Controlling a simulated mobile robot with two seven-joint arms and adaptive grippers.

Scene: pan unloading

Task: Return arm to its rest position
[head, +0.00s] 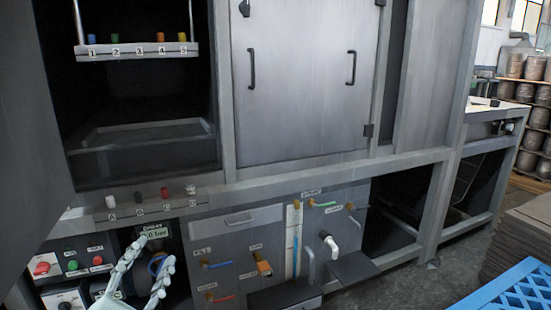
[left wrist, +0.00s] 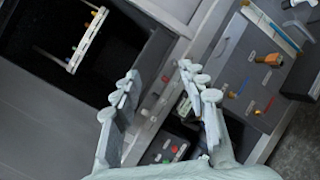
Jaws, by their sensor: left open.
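My left gripper (head: 153,262) is at the lower left of the head view, in front of the control panel under the open cabinet. Its two pale fingers are spread apart with nothing between them. In the left wrist view the open fingers (left wrist: 160,76) point toward the cabinet front, with panel parts seen between and behind them. A gauge display (head: 154,233) reading in bar is just behind the fingertips. I cannot tell whether the fingers touch the panel. My right gripper is not in view.
The open cabinet bay (head: 140,146) has a numbered rack (head: 137,51) hanging inside. A grey door panel (head: 28,120) stands at the far left. Knobs, coloured valve levers (head: 219,264) and a tap (head: 329,242) stick out below. A blue crate (head: 510,290) is at lower right.

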